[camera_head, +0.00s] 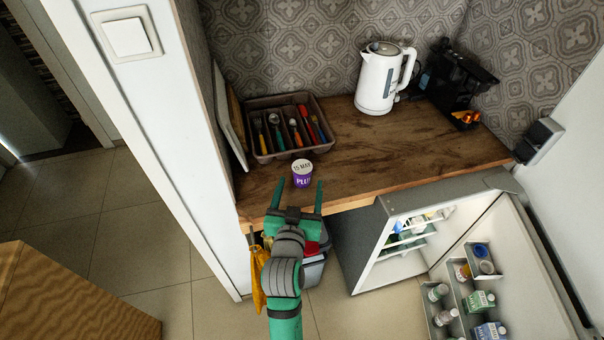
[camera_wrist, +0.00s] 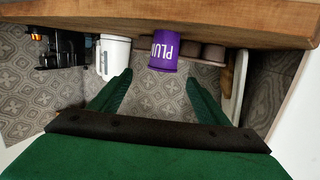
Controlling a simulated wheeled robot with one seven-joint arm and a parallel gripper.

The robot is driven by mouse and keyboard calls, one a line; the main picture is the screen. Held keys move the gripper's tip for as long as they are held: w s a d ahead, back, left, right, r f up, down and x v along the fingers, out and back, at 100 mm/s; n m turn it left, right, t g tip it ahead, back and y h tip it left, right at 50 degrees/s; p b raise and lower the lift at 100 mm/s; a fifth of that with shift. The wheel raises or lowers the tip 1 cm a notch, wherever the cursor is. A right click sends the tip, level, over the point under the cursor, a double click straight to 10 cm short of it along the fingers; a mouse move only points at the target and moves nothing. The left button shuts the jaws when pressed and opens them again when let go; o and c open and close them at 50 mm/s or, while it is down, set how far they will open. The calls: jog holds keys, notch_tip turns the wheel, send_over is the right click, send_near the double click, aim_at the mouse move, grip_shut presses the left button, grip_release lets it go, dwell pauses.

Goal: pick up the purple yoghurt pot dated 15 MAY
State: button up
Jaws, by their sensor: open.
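The purple yoghurt pot (camera_head: 302,179) stands upright near the front edge of the wooden shelf. Its white lid reads 15 MAY and its side reads PLU, partly cut off. In the wrist view the pot (camera_wrist: 164,50) appears upside down, ahead of and between my fingers. My gripper (camera_head: 295,194) is open, with one green finger on each side in front of the pot. In the wrist view my gripper (camera_wrist: 157,84) is empty. I cannot tell whether the fingertips reach beside the pot.
A cutlery tray (camera_head: 262,158) stands behind the pot, and a white kettle (camera_head: 380,80) and a black coffee machine (camera_head: 455,85) stand at the back right. An open fridge (camera_head: 385,245) with door shelves is below right. A white wall end (camera_head: 165,130) is on the left.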

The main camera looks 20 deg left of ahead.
aim_at(301, 172)
jog(key=x, duration=0.3)
jog(key=shift+w, duration=0.3)
jog(key=shift+a+x, duration=0.1)
jog(key=shift+x, duration=1.25)
jog(key=shift+a+x, duration=0.15)
jog(key=shift+x, duration=1.15)
jog(key=shift+s, duration=0.1)
jog(key=c, duration=1.2)
